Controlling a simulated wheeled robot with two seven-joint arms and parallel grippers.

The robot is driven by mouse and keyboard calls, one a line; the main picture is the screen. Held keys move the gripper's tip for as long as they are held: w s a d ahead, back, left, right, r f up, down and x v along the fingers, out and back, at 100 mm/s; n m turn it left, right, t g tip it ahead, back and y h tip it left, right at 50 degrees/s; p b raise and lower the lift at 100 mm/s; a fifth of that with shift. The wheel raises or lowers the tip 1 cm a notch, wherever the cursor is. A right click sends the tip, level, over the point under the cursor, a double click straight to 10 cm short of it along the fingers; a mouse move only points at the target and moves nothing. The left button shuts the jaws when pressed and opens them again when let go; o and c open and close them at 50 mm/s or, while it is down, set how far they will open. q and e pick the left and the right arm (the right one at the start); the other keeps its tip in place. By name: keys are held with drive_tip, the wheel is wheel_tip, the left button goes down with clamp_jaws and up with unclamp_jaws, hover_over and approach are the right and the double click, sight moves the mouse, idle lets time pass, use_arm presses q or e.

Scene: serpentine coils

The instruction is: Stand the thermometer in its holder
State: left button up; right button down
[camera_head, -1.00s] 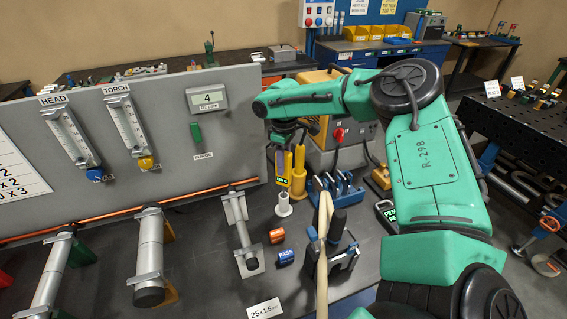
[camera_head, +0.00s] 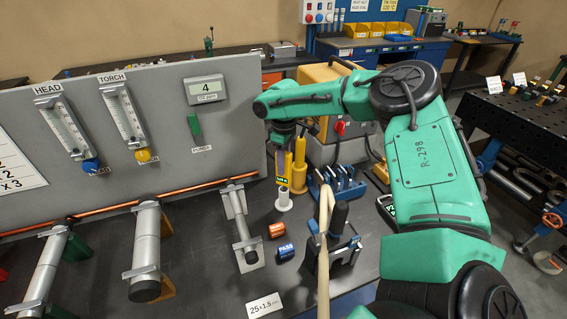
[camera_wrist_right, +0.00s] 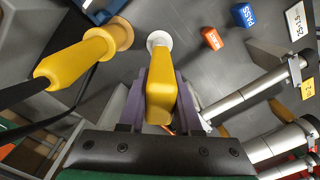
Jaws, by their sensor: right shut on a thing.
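The thermometer is a yellow body (camera_wrist_right: 160,88) between the jaws of my right gripper (camera_wrist_right: 152,95) in the right wrist view. In the head view the right gripper (camera_head: 284,145) points down with the thermometer (camera_head: 281,167) below it, a dark green label near its lower end. The white round holder (camera_head: 283,200) stands on the bench directly under it; its rim also shows in the wrist view (camera_wrist_right: 157,38). The thermometer's lower end overlaps the holder's top in both views. I cannot tell whether it is inside. My left gripper is out of view.
A yellow-handled tool (camera_wrist_right: 75,62) in its stand is close beside the thermometer. A blue rack (camera_head: 343,185) is to the right. Orange (camera_head: 276,230) and blue (camera_head: 286,252) blocks lie in front. The grey panel (camera_head: 160,170) rises at the left.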

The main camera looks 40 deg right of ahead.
drive_tip(key=shift+f+b, duration=0.95)
drive_tip(key=shift+f, duration=0.25)
drive_tip(key=c, duration=0.5)
unclamp_jaws()
drive_tip(key=shift+r, duration=0.1)
